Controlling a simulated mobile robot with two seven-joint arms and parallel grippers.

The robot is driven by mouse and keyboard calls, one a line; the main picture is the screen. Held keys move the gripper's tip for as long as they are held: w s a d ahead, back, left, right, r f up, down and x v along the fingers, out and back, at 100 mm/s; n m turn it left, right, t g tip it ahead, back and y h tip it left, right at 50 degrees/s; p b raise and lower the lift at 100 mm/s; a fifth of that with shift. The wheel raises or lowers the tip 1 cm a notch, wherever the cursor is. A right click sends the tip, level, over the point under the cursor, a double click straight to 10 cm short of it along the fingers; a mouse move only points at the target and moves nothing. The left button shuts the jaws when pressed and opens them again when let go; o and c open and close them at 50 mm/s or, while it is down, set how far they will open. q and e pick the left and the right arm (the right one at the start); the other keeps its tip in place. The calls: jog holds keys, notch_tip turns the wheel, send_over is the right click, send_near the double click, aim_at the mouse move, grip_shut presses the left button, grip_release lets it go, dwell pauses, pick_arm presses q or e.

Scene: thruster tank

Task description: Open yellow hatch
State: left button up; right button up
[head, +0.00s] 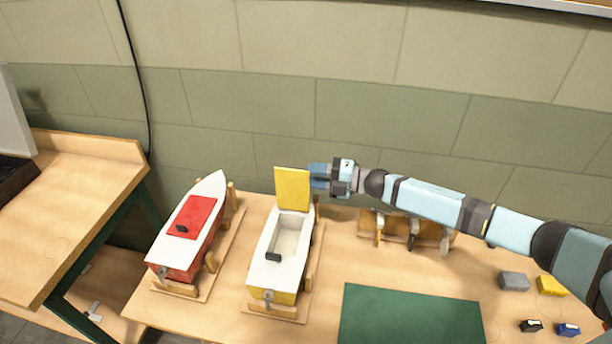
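The yellow hatch (293,189) stands upright at the far end of the cockpit of a white boat with a yellow stern (264,277). The cockpit below it is uncovered and shows a pale recess. My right gripper (316,177) is just right of the raised hatch, at or very near its right edge. I cannot tell whether it touches the hatch, and its fingers are too small and edge-on to tell open from shut. My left gripper is not in view.
A white boat with a closed red hatch (193,215) stands to the left. A wooden rack (369,222) with propellers is behind the green mat (410,315). Grey (513,280) and yellow blocks (552,285) lie at right. A second table (75,205) is at far left.

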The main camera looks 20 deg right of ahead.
jog(key=b+v, duration=0.2)
jog(key=v, duration=0.9)
jog(key=shift+a, duration=0.1)
jog(key=s+a+f+m+t+h, duration=0.2)
jog(key=s+a+m+h, duration=0.15)
jog(key=a+m, duration=0.3)
jog(key=s+a+f+m+t+h, duration=0.2)
jog(key=a+m+t+h, duration=0.1)
jog(key=a+m+h, duration=0.3)
jog(key=s+d+f+m+g+h, duration=0.1)
jog(key=s+m+g+h, duration=0.2)
jog(key=s+m+g, duration=0.75)
jog(key=s+d+f+m+g+h, duration=0.15)
jog(key=s+m, duration=0.25)
jog(key=s, duration=1.4)
jog(key=shift+w+a+f+n+t+y+p, duration=0.3)
jog(key=shift+w+a+f+t+p, duration=0.65)
jog(key=shift+a+f+t, duration=0.4)
jog(key=shift+w+a+f+n+t+y+p, duration=0.15)
jog(key=shift+w+a+f+t+y+p, duration=0.45)
jog(key=shift+w+a+f+t, duration=0.65)
jog(key=shift+w+a+f+n+t+y+p, duration=0.25)
jog(key=shift+w+a+f+t+p, duration=0.7)
jog(key=shift+f+t, duration=0.55)
